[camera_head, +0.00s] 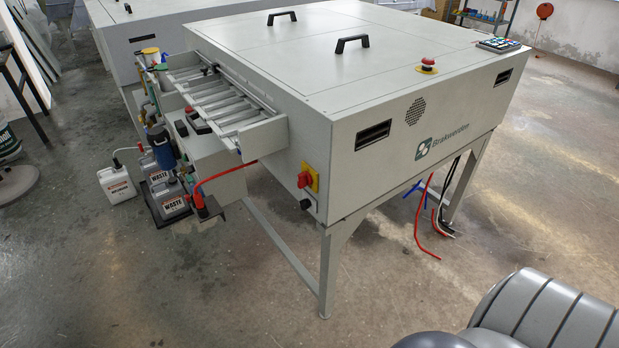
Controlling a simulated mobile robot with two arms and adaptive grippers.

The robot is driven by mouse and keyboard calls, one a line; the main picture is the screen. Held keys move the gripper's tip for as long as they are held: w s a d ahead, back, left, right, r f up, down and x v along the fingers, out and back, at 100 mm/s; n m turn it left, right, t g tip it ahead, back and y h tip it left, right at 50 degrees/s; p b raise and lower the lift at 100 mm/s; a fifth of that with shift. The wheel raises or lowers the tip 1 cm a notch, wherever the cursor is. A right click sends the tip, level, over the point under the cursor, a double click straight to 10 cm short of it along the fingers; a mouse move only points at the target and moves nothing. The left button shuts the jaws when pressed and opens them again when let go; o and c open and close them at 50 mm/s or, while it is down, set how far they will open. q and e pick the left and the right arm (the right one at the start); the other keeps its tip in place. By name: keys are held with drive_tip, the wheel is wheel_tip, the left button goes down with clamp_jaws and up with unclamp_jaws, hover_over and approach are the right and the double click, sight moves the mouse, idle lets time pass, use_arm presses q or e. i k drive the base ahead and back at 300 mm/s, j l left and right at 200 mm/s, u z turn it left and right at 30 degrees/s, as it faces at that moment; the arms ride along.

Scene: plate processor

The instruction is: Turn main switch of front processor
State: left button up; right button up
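The front processor (380,148) is a large pale grey machine on legs in the middle of the head view. Its main switch (307,178) is a red knob on a yellow plate, low on the machine's left-facing side near the front corner. A black knob or fitting (306,204) sits just below it. The knob's exact angle is too small to tell. Neither gripper is in view. A grey ribbed rounded shape at the bottom right appears to be part of my own arm, well apart from the switch.
A red emergency button (427,65) and a keypad (498,45) are on top. A roller tray (225,105) juts out left, above waste canisters (168,196) and hoses. Another processor (140,35) stands behind. Floor in front is clear.

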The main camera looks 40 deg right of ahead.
sight(304, 179)
drive_tip(key=i+z, duration=0.1)
drive_tip(key=z, duration=0.3)
drive_tip(key=j+z, duration=0.15)
drive_tip(key=z, duration=0.2)
drive_tip(key=i+j+z, duration=0.1)
drive_tip(key=z, duration=0.3)
